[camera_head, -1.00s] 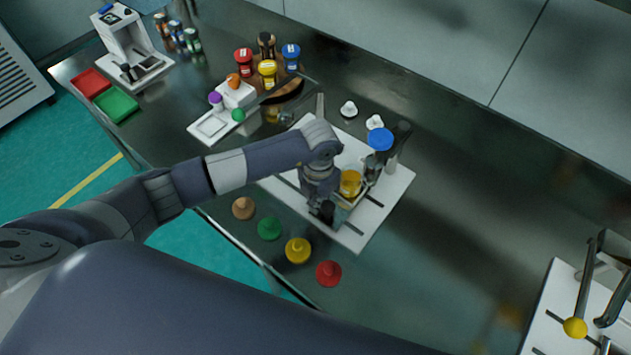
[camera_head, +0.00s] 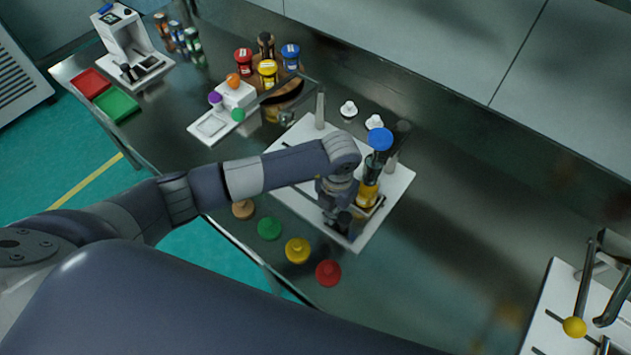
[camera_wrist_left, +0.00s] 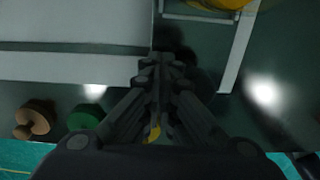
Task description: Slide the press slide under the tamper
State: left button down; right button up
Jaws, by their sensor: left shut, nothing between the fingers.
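The press stands on a white base plate (camera_head: 294,165). Its tamper (camera_head: 379,140) has a blue knob on top and a dark shaft below. The press slide (camera_head: 377,208) carries a yellow-filled cup (camera_head: 367,193), which is right below the tamper, partly hidden by my wrist. In the left wrist view the slide's edge (camera_wrist_left: 200,18) and the yellow cup (camera_wrist_left: 222,3) show at the top. My left gripper (camera_head: 341,224) is shut and empty at the near side of the slide; whether it touches is hidden. Its closed fingers (camera_wrist_left: 164,65) show in the left wrist view.
Tan (camera_head: 243,209), green (camera_head: 269,228), yellow (camera_head: 297,250) and red (camera_head: 328,273) knobbed pieces lie along the near table edge. White pieces (camera_head: 348,109) stand behind the plate. A lever device (camera_head: 575,327) is at the far right. The table between is clear.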

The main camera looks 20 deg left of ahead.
pick_arm(q)
jog(key=shift+w+a, duration=0.1)
jog(key=shift+a, duration=0.1)
jog(key=shift+w+a, duration=0.1)
jog(key=shift+a, duration=0.3)
notch_tip(320, 180, up, 9)
jog(key=p, duration=0.6)
dwell(0.6)
